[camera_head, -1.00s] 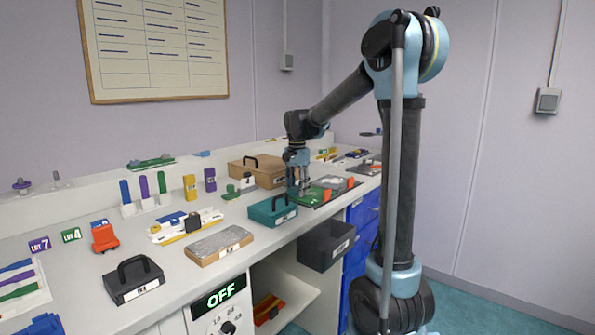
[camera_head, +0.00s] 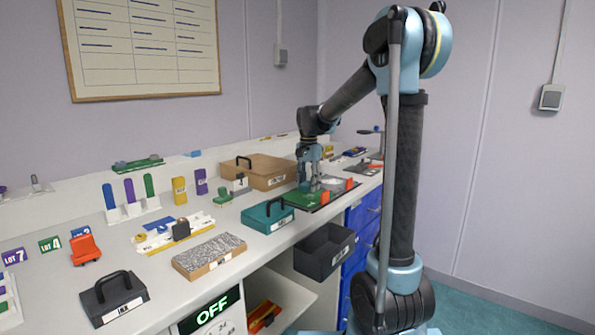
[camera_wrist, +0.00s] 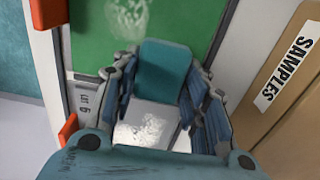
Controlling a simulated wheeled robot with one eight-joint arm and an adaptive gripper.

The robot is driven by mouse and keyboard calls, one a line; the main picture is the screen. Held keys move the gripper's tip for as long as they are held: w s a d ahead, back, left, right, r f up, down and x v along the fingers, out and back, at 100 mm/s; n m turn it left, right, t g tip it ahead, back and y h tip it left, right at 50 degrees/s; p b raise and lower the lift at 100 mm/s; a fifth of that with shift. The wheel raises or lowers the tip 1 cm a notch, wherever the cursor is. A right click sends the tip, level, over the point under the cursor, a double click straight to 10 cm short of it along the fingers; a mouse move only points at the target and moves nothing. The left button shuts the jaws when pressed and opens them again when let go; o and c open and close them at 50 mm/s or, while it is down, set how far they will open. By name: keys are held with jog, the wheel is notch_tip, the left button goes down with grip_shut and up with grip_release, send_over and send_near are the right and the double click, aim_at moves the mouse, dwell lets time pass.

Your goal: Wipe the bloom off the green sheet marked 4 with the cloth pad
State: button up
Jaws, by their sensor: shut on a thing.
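The green sheet (camera_head: 312,197) lies flat between orange clips, on the counter's far right part. It also fills the top of the wrist view (camera_wrist: 185,22), with a whitish bloom patch (camera_wrist: 128,16) on it. The number 4 on the sheet cannot be read. My gripper (camera_head: 312,184) is over the sheet, pointing down. In the wrist view my gripper (camera_wrist: 163,82) is shut on a teal block, which appears to be the cloth pad (camera_wrist: 164,68). Whether the pad touches the sheet cannot be told. A second whitish patch (camera_wrist: 145,130) shows between the finger links.
Orange clips (camera_head: 351,183) stand at the sheet's edges. A cardboard samples box (camera_wrist: 285,85) stands close beside my gripper. A teal box with a handle (camera_head: 267,215) is left of the sheet. A dark open bin (camera_head: 324,250) hangs below the counter front.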

jog(key=shift+w+d, duration=0.3)
jog(key=shift+w+d+r, duration=0.1)
jog(key=shift+w, duration=0.1)
notch_tip(320, 180, up, 3)
jog(key=shift+s+f, duration=0.15)
jog(key=shift+r, duration=2.65)
